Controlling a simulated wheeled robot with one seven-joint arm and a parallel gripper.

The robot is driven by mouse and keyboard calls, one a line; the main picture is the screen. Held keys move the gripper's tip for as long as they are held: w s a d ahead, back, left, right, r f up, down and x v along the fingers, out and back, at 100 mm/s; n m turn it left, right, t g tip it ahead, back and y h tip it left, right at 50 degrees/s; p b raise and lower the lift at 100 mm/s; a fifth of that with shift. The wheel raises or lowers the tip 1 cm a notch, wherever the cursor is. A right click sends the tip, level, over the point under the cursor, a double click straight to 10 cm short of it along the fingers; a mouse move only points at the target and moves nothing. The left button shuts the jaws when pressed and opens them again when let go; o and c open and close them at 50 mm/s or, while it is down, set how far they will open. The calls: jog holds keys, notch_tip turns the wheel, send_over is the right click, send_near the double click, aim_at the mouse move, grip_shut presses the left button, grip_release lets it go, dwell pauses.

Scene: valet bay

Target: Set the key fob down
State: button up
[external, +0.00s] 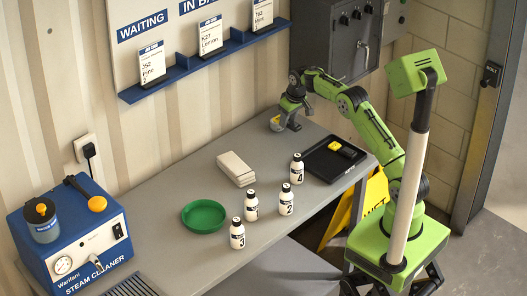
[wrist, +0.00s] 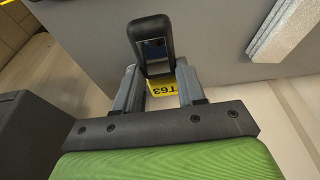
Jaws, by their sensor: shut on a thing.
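My gripper (external: 286,124) is at the far end of the grey table (external: 200,160), low over its surface. In the wrist view my gripper (wrist: 160,88) is shut on a black key fob (wrist: 154,32) with a yellow tag (wrist: 163,86) marked T63. The yellow tag also shows beside the fingers in the external view (external: 275,124). I cannot tell whether the fob touches the table.
A black tray (external: 322,168) with a black and yellow item (external: 336,145) lies right of the gripper. Several white bottles (external: 251,205), a pale stack (external: 236,168) and a green dish (external: 203,216) stand nearer. Blue wall ledges (external: 190,62) hold cards.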

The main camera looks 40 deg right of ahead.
jog(key=p, duration=0.1)
send_over(271, 150)
jog(key=s, duration=0.1)
notch_tip(271, 150, down, 11)
jog(key=shift+r+b, duration=0.1)
jog(key=shift+b, duration=0.2)
jog(key=shift+f, duration=0.2)
jog(key=o, duration=1.1)
jog(key=shift+o, duration=0.2)
